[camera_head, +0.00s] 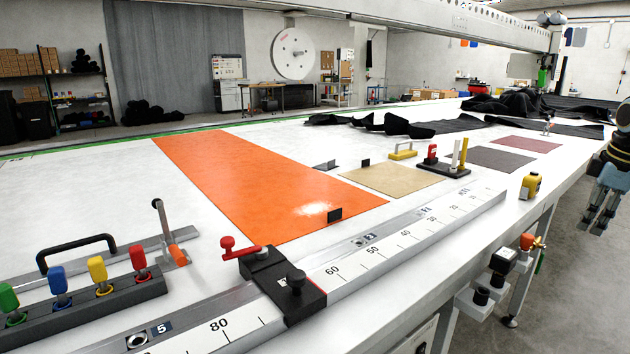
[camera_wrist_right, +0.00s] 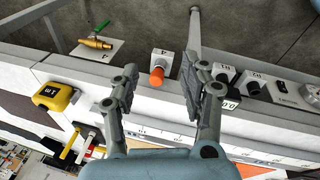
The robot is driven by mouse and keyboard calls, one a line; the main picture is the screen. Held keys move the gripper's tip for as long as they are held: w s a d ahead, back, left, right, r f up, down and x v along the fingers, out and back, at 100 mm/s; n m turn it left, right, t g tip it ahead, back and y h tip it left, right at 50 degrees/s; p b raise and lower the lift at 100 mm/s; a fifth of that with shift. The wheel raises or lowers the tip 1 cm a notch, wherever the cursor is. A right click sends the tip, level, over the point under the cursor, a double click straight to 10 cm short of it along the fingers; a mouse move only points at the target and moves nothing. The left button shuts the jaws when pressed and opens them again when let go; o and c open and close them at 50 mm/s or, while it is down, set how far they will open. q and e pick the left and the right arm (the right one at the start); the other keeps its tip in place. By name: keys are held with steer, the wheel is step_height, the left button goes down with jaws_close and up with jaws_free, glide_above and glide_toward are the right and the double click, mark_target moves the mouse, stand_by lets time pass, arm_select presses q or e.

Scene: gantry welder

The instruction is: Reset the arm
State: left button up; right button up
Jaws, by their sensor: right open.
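My right gripper (camera_head: 597,222) hangs at the right edge of the head view, beyond the table's edge, with its fingers pointing down. In the right wrist view my right gripper (camera_wrist_right: 160,74) is open, its two fingers apart with nothing held between them. An orange knob (camera_wrist_right: 157,77) on a pale plate shows between the fingertips in that view; the gap in depth is hard to tell. The knob also shows in the head view (camera_head: 526,241), on the table's front side, well apart from the gripper. My left gripper is in neither view.
The long white table (camera_head: 440,262) carries an orange sheet (camera_head: 255,180), a ruled rail (camera_head: 385,245) and a yellow tape measure (camera_head: 530,186). Black knobs (camera_head: 503,260) and a brass valve (camera_wrist_right: 95,43) jut from its front side. The floor (camera_head: 570,285) at right looks clear.

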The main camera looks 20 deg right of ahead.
steer(key=s+d+f+m+g+h, duration=0.1)
steer(key=s+d+f+m+h, duration=0.15)
steer(key=s+d+f, duration=0.55)
steer(key=s+d+f+m+g+h, duration=0.1)
steer(key=s+d+f+h, duration=0.3)
steer(key=s+d+f, duration=0.45)
steer(key=s+f+n+t+h, duration=0.2)
steer(key=s+f, duration=0.2)
steer(key=s, duration=1.3)
steer(key=s+a+f+m+y, duration=0.1)
steer(key=s+a+f+y, duration=0.15)
steer(key=a+f, duration=0.8)
steer(key=s+a+f+m+y, duration=0.1)
steer(key=s+a+f, duration=0.3)
steer(key=a+f, duration=0.6)
steer(key=s+a+f+y+b, duration=0.1)
steer(key=a+f, duration=0.3)
steer(key=a, duration=0.8)
steer(key=s+a+f+m+g+y+b, duration=0.1)
steer(key=a+f, duration=0.4)
steer(key=a, duration=0.7)
steer(key=s+a+f+m+y+b, duration=0.1)
steer(key=a+f+y, duration=0.2)
steer(key=a, duration=1)
steer(key=shift+s+f, duration=0.3)
steer(key=shift+f, duration=0.35)
